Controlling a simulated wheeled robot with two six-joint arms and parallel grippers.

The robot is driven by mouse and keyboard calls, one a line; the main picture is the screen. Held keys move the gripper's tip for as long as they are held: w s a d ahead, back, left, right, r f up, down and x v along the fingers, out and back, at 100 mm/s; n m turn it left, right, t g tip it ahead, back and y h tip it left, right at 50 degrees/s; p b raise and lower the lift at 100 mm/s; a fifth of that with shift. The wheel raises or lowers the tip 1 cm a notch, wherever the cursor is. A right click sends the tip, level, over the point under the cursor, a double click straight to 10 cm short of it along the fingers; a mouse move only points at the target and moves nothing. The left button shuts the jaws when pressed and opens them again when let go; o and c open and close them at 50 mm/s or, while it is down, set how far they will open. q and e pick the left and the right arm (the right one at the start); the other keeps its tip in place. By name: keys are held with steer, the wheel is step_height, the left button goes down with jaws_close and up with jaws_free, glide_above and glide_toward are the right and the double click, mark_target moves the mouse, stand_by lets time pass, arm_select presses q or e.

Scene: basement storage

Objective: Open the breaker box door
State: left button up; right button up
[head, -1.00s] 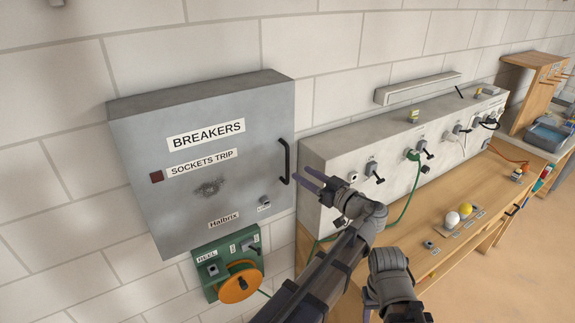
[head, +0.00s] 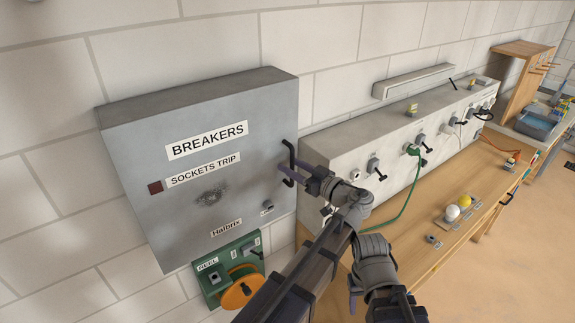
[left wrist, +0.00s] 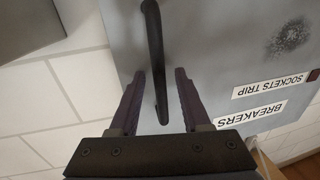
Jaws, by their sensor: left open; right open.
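The grey breaker box (head: 125,150) hangs on the wall, labelled BREAKERS and SOCKETS TRIP. Its door looks closed. A black bar handle (head: 289,152) stands on the door's right edge; it also shows in the left wrist view (left wrist: 152,40). My left gripper (head: 285,172) is at the handle's lower half. In the left wrist view my left gripper (left wrist: 160,73) is open, one finger on each side of the handle, with a gap visible on both sides. My right gripper (head: 354,288) is low in the head view, away from the box, mostly hidden by its arm.
A green reel unit (head: 214,284) with an orange reel (head: 240,292) is below the box. To the right, a long grey panel (head: 335,150) with several plugs and switches stands behind a wooden bench (head: 440,200). A green cable (head: 408,200) hangs from the panel.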

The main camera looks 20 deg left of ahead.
arm_select(q)
steer(key=shift+c, duration=0.2)
steer(key=shift+a, duration=0.1)
steer(key=c, duration=0.4)
jaws_close()
stand_by(0.6)
